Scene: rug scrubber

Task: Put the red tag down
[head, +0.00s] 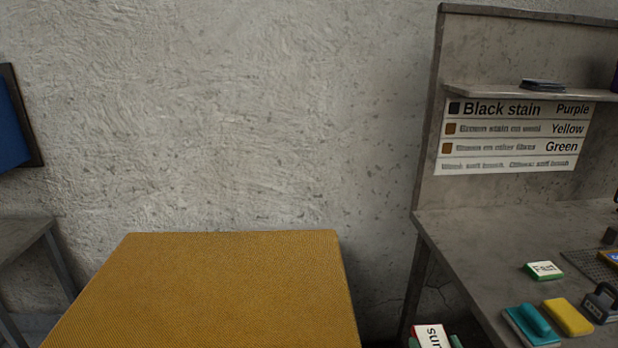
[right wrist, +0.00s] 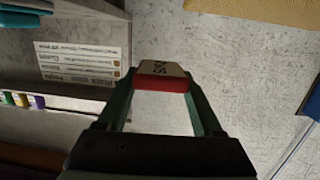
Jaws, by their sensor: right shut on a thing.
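The red tag (head: 432,336) has a pale face with dark lettering, cut off by the bottom edge of the head view. In the right wrist view the tag (right wrist: 162,72) shows its red side and pale lettered face. My right gripper (right wrist: 163,82) is shut on it, with a green finger on each side. In the head view only bits of this gripper (head: 434,342) show, left of the right-hand bench's front leg area. The tag is held in the air, apart from any surface. My left gripper is out of view.
A mustard-yellow surface (head: 215,285) at centre left is bare. The grey bench (head: 465,235) at right holds a green-edged tag (head: 543,270), a teal brush (head: 531,325), a yellow block (head: 568,316) and a dark weight-like object (head: 601,303). A lettered chart (head: 512,137) hangs above.

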